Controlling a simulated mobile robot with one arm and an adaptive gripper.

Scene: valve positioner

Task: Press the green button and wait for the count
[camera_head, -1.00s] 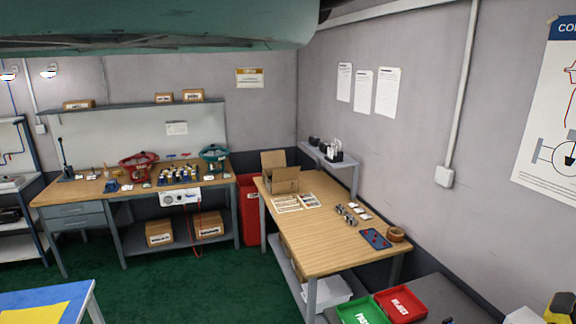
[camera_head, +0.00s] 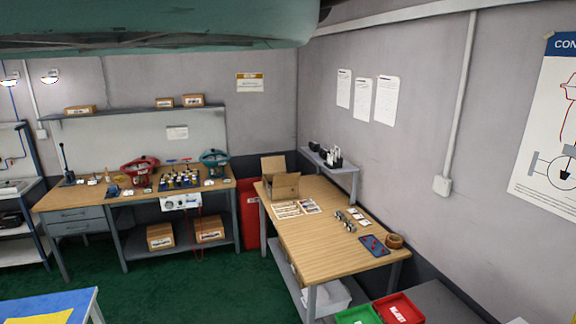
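No green button can be clearly made out. A white control box (camera_head: 181,202) hangs under the front edge of the back workbench (camera_head: 112,196), with small fittings too tiny to tell apart and red lines running down from it. A red handwheel valve (camera_head: 139,169) and a teal handwheel valve (camera_head: 214,162) stand on that bench, with several small parts between them. My gripper is not in view. No count display can be read.
A wooden table (camera_head: 318,240) stands along the right wall, with an open carton (camera_head: 281,187) on it. Green (camera_head: 357,315) and red (camera_head: 400,308) trays sit at its near end. A blue-and-yellow table (camera_head: 82,303) is at lower left. Green floor (camera_head: 190,285) is open between.

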